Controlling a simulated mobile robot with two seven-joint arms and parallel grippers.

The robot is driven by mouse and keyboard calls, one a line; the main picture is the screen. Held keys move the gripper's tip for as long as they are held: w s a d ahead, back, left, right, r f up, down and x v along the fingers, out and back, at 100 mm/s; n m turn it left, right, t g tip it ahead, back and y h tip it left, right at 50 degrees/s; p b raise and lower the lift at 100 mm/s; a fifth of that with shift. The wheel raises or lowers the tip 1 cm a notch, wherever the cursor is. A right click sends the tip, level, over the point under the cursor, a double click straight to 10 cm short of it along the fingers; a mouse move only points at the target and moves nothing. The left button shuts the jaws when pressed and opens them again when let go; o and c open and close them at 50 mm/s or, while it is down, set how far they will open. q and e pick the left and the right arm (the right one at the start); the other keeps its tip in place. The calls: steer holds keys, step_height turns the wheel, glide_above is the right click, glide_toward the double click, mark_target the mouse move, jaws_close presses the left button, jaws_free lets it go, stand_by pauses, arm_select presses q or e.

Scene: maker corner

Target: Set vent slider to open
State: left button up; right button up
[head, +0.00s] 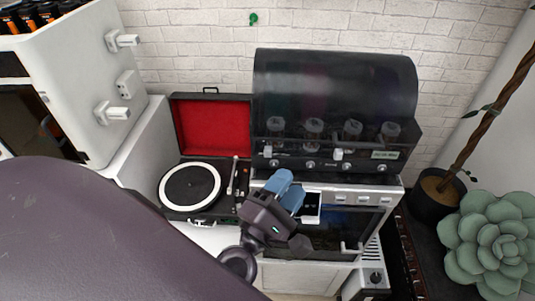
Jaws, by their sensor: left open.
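A machine with a dark see-through hood (335,85) stands at the back centre. Its black front panel has a row of small knobs, a raised white tab (338,154) and a pale label (384,155). I cannot tell for sure which of these controls is the vent slider, nor its setting. My left gripper (286,191), with blue fingers, is open and looks empty. It is in front of the white-fronted unit below the panel, left of a small white-framed rectangle (312,207). It hides part of that unit's front. My right gripper is not in view.
An open record player (190,186) with a red-lined lid stands to the left. A white cabinet (75,70) is at the far left. A potted plant (432,205) and a large succulent (490,240) are at the right. A brick wall (200,40) closes the back.

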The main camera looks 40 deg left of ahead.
mark_target(268, 152)
arm_select(q)
steer(key=w+a+f+n+g+y, duration=0.1)
steer(key=w+a+n+g+y, duration=0.1)
steer(key=n, duration=0.4)
steer(key=w+a+f+n+g+y+p, duration=0.1)
steer(key=w+a+n+g+y, duration=0.1)
steer(key=a+n+y, duration=0.2)
steer(key=w+a+f+n+g+y, duration=0.1)
steer(key=w+a+n+y, duration=0.1)
steer(key=n, duration=0.7)
steer(key=shift+a+g+y+p, duration=0.4)
steer(key=shift+y, duration=0.2)
steer(key=shift+x, duration=0.85)
steer(key=shift+f, duration=0.1)
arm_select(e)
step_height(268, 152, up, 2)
arm_select(q)
steer(key=shift+c, duration=0.4)
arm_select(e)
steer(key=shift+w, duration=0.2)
arm_select(q)
jaws_close()
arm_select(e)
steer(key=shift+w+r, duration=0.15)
